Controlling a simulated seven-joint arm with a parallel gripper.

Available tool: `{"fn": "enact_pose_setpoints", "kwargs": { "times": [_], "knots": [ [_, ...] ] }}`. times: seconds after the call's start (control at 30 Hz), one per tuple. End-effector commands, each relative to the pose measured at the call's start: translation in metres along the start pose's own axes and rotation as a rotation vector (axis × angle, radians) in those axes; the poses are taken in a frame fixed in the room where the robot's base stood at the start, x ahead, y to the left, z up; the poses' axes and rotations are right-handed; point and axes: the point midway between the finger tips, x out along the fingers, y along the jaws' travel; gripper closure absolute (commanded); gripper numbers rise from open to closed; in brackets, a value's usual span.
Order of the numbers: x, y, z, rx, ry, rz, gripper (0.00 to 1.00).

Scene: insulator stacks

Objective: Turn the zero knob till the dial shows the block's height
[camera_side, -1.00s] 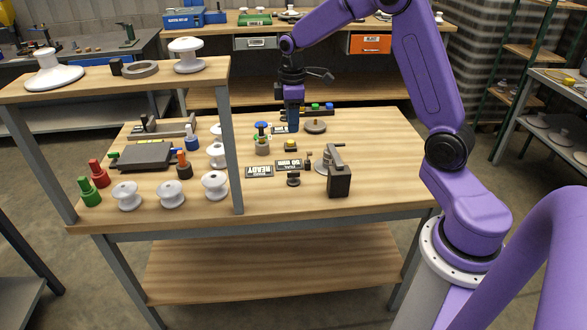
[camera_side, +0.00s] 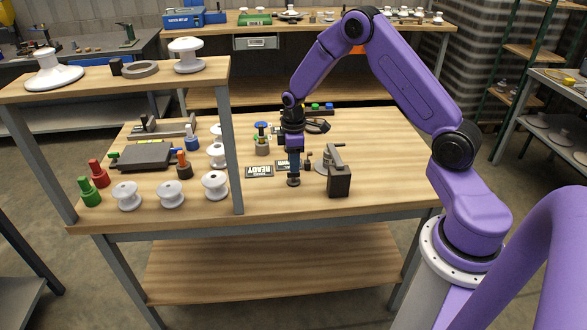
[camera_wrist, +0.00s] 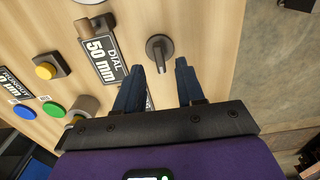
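The knob (camera_wrist: 160,48) is dark with a raised bar-shaped grip; it stands on the wood bench just beyond my fingertips. In the side view the knob (camera_side: 293,182) is right below my gripper (camera_side: 293,167). In the wrist view my gripper (camera_wrist: 158,72) is open, its two blue fingers on either side of the knob's line, with nothing between them. The dial sign (camera_wrist: 103,50) reads "DIAL 50 mm" beside the knob; it is partly hidden in the side view (camera_side: 283,165). I cannot tell which thing is the block.
A black device with a lever (camera_side: 339,178) stands close right of the knob. A yellow button (camera_wrist: 46,67), blue button (camera_wrist: 24,111) and green button (camera_wrist: 53,109) are nearby. White insulators (camera_side: 215,185) stand left. The bench's right side is clear.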

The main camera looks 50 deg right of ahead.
Motion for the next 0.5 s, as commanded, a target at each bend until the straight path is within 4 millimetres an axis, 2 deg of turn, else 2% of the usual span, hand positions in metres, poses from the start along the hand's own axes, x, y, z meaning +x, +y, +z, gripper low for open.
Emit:
{"fn": "enact_pose_setpoints", "kwargs": {
  "times": [0.03,0.2,0.5],
  "knots": [
    [0.009,0.000,0.001,0.001,-0.002,-0.002,0.62],
    [0.026,0.000,0.000,0.000,0.000,0.000,0.62],
    [0.034,0.000,0.000,0.001,0.001,0.002,0.62]
  ]
}}
